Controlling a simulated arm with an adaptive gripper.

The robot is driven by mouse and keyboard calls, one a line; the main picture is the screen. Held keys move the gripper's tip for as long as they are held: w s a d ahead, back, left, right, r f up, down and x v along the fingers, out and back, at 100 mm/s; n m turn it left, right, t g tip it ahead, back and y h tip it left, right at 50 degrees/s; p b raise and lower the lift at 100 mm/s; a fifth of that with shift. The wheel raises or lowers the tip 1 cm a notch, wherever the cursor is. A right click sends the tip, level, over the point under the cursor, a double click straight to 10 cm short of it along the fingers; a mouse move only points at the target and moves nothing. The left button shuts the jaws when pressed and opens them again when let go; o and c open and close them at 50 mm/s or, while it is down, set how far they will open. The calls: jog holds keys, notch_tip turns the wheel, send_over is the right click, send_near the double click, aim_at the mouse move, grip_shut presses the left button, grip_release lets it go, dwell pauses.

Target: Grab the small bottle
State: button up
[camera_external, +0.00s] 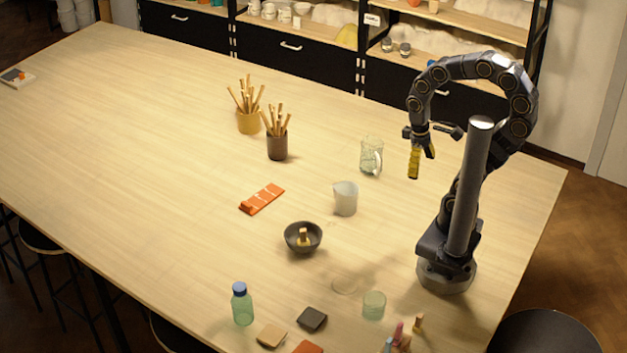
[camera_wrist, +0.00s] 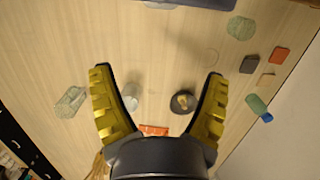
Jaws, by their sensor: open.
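The small bottle (camera_external: 243,308) is pale green and see-through with a blue cap. It stands upright near the front edge of the table in the external view. In the wrist view the bottle (camera_wrist: 256,104) appears at the right, beyond my right finger, with its cap pointing down and right. My gripper (camera_external: 421,157) is open and empty, raised above the table at the right side, well away from the bottle. In the wrist view my gripper (camera_wrist: 159,71) shows two yellow ribbed fingers spread wide with nothing held between them.
A dark bowl (camera_external: 303,247), white pitcher (camera_external: 345,200), glass jug (camera_external: 371,156) and orange strip (camera_external: 262,199) stand or lie mid-table. A dark tile (camera_external: 312,319), tan tile (camera_external: 271,335) and glass tumbler (camera_external: 374,305) are near the bottle. The table's left is mostly clear.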

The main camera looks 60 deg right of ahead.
jog(key=w+a+n+t, duration=0.1)
jog(key=w+a+n, duration=0.5)
jog(key=w, duration=0.5)
jog(key=n+t+y, duration=0.2)
jog(key=n+y, duration=0.2)
jog(key=n, duration=0.4)
send_over(242, 285)
jog(key=d, duration=0.3)
notch_tip(242, 285, down, 14)
jog(key=shift+s+a+x, duration=0.1)
jog(key=shift+a+x, duration=0.05)
jog(key=shift+x, duration=1.2)
jog(key=shift+s+a+x, duration=0.1)
jog(key=shift+x, duration=1.25)
jog(key=shift+s+a+x, duration=0.1)
jog(key=shift+a+x, duration=0.05)
jog(key=shift+x, duration=1.15)
jog(key=shift+r, duration=0.15)
grip_shut()
